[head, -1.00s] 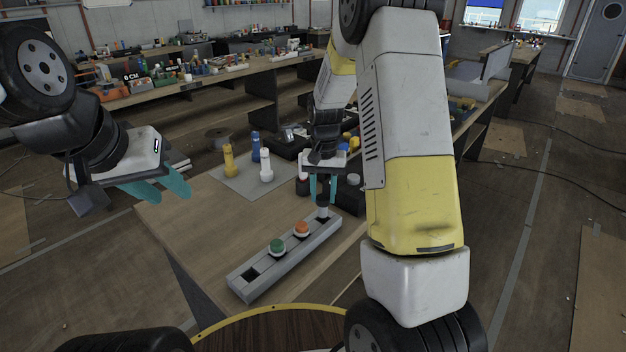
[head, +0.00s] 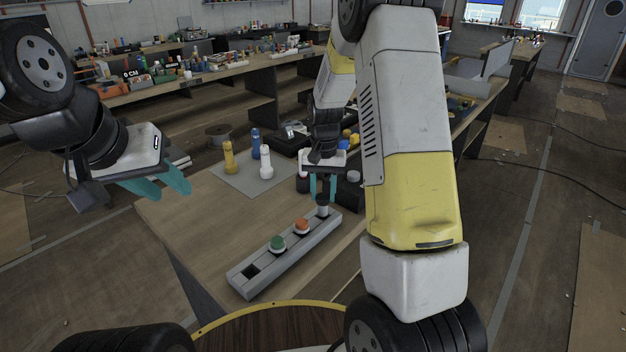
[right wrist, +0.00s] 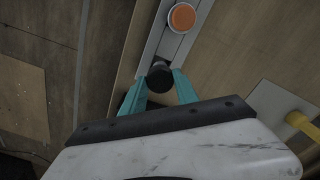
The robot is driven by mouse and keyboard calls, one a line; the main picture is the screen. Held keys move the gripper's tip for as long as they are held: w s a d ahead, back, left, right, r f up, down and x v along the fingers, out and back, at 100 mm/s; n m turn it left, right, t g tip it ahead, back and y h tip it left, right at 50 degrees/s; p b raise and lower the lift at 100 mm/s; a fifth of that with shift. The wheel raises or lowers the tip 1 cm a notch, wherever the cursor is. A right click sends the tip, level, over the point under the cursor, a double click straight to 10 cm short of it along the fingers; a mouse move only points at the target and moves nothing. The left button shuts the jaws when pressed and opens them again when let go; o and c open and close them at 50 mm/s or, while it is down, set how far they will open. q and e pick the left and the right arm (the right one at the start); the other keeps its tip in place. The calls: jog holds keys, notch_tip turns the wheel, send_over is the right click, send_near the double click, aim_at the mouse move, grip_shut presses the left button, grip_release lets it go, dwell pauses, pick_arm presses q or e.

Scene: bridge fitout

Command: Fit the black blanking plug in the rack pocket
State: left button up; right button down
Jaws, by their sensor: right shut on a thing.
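The grey rack (head: 262,283) lies on the near wooden table and slants from lower left to upper right. A green plug (head: 277,243) and an orange plug (head: 302,225) sit in it; the orange one also shows in the right wrist view (right wrist: 181,17). The pocket at its near left end (head: 250,271) is empty. My right gripper (head: 323,190) points down, shut on the black blanking plug (right wrist: 160,77), at the rack's far right end. I cannot tell how deep the plug sits in that pocket. My left gripper (head: 167,187) is open and empty, left of the table.
A grey mat (head: 236,185) behind the rack carries a yellow flashlight (head: 229,158), a blue one (head: 255,144) and a white one (head: 265,163). Dark items stand close behind my right gripper. The table left of the rack is clear.

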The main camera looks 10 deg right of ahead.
jog(key=shift+f, duration=1.05)
jog(key=shift+f, duration=0.15)
jog(key=shift+f, duration=0.65)
jog(key=c, duration=0.9)
grip_release()
jog(key=shift+o, duration=0.2)
jog(key=shift+r, duration=3.95)
